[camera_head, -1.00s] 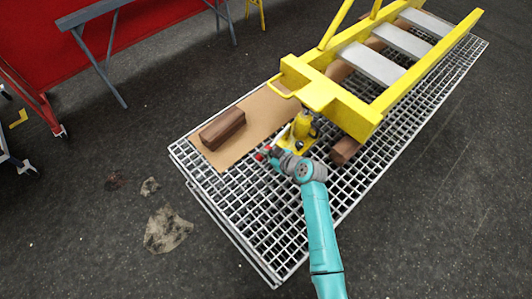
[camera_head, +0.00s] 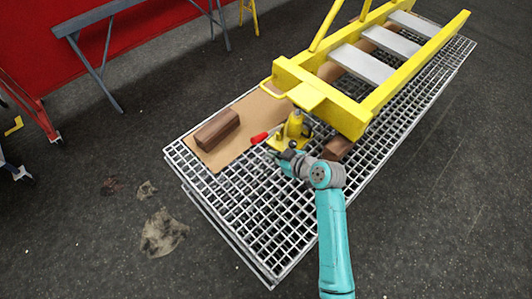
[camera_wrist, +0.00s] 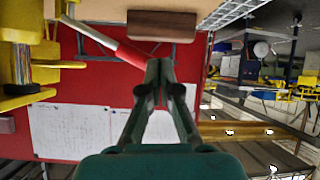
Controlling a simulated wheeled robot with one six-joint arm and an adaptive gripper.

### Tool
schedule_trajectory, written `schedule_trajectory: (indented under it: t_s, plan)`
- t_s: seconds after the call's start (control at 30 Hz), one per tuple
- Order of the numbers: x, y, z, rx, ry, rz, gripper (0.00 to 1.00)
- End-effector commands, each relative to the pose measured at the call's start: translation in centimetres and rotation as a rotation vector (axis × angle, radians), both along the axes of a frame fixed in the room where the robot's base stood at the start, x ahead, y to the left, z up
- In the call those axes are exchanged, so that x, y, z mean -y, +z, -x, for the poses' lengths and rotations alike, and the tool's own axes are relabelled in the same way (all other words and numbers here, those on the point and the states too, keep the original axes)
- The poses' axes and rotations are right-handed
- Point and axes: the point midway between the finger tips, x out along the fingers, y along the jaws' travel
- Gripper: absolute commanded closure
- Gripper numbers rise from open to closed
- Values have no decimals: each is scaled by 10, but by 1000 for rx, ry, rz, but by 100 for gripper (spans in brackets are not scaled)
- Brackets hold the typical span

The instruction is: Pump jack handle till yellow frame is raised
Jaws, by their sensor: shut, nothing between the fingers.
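The yellow frame (camera_head: 350,118), a ladder-like boom with grey rungs, lies over the grating. The yellow jack (camera_head: 293,128) stands upright under the plate at its near end. The jack handle's red grip (camera_head: 259,137) points out to the left of the jack. In the wrist view, the red grip (camera_wrist: 130,54) ends a pale rod running from the upper left. My gripper (camera_head: 274,154) is just below and right of the grip in the head view. In the wrist view its fingertips (camera_wrist: 160,68) are together beside the grip's end; whether they touch it is unclear.
A brown wooden block (camera_head: 217,130) lies on a cardboard sheet (camera_head: 238,140) left of the jack. Another wooden block (camera_head: 338,148) is under the frame. The metal grating (camera_head: 240,205) is bare in front. A grey trestle (camera_head: 100,55) stands behind.

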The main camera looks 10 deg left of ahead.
Motion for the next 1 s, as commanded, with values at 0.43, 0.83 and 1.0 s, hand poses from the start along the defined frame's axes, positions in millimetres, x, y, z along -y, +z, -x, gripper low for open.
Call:
schedule_trajectory:
  t_s: [0.43, 0.83, 1.0]
  plan:
    - [11, 10, 10, 1, 0, -1, 100]
    - [11, 10, 9, 1, 0, -2, 100]
    - [11, 10, 9, 1, 0, -2, 100]
